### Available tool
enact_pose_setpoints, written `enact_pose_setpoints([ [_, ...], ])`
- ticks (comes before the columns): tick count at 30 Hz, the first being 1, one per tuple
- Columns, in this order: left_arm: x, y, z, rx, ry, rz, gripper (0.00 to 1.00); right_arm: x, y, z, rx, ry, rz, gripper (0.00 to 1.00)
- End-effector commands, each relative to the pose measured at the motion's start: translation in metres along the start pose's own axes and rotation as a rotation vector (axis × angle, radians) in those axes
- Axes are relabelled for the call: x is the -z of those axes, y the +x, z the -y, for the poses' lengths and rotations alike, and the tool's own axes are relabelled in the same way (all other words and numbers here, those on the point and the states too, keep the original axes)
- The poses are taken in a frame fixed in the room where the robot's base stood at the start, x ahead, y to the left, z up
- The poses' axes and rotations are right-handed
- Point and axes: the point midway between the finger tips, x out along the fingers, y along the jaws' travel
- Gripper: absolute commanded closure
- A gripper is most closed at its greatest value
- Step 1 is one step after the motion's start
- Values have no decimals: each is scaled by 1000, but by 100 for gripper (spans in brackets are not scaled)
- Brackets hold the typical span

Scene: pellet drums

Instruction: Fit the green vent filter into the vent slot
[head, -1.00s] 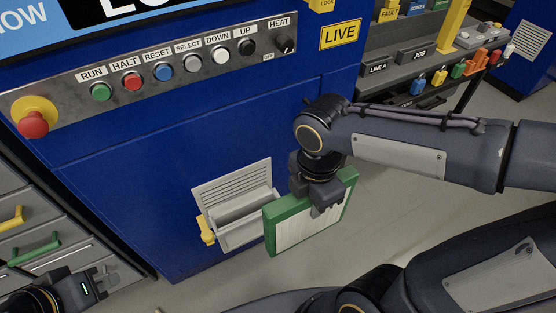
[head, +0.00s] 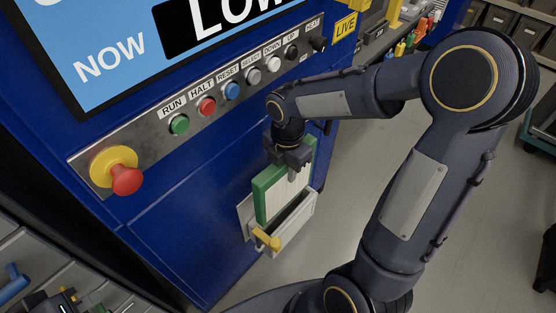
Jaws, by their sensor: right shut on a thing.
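The green-framed vent filter (head: 270,204) with its pale pleated face is upright against the blue machine front in the head view. My right gripper (head: 292,168) is shut on its top edge. The filter's lower edge meets the mouth of the grey vent slot (head: 294,222), behind its front lip. I cannot tell how deep it sits. A yellow latch (head: 266,239) sticks out at the slot's left side.
Above the slot is a button panel with a red and yellow stop knob (head: 119,173) and several buttons.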

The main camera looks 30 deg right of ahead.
Motion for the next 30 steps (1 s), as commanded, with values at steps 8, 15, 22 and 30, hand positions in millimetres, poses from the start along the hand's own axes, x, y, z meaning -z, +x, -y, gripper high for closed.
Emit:
enact_pose_setpoints([
  [8,2,-4,-2,0,0,0,100,-22,16,-11,2,-45,10,100],
  [15,2,-4,-2,0,0,0,100,-22,15,-11,2,-45,10,100],
  [22,0,0,0,0,0,0,100,-22,24,-10,3,-45,10,100],
  [30,-8,16,7,0,0,1,100,-22,49,-10,3,-45,10,100],
])
